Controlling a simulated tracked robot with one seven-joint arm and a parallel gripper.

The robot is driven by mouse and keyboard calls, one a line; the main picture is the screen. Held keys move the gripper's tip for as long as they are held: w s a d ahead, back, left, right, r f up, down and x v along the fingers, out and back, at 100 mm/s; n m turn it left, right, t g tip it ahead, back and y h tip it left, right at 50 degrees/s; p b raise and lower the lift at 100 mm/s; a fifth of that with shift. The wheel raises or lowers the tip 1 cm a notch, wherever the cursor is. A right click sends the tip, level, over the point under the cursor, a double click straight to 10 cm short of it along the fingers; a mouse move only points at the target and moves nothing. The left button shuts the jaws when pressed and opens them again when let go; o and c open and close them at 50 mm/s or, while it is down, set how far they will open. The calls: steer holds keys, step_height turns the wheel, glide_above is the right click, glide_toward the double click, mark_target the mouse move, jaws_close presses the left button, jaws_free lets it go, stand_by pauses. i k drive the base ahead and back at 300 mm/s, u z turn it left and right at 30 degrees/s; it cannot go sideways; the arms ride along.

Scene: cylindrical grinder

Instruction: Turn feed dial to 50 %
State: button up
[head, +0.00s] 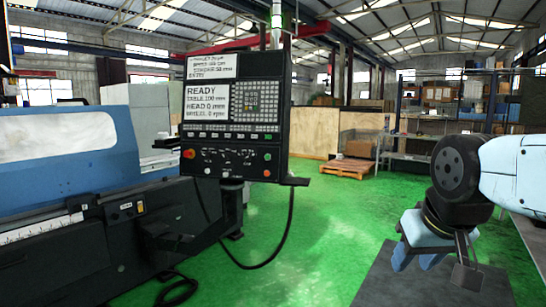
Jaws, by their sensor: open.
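A black control panel (233,117) hangs from a post at the centre-left. Its white screen (207,102) reads READY, with lines for table, head and wheel. A row of small knobs or dials (228,153) sits on the lower part, between a red button (189,153) at the left and more buttons at the right. Which knob is the feed dial, and its setting, are too small to tell. My gripper (440,264) is at the lower right, pointing down, open and empty. It is well apart from the panel.
The blue grinder (65,150) fills the left side. A black cable (284,235) loops below the panel. A dark flat surface (425,290) lies under my gripper. Green floor (320,230) is free between panel and arm. A pallet (346,167) and shelves stand behind.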

mark_target(247, 158)
steer(key=u, duration=0.05)
steer(key=i, duration=0.75)
steer(key=u, duration=0.75)
steer(key=i, duration=0.35)
steer(key=u, duration=0.25)
steer(key=k, duration=0.85)
steer(key=u, duration=0.2)
steer(key=i, duration=0.85)
steer(key=z, duration=0.1)
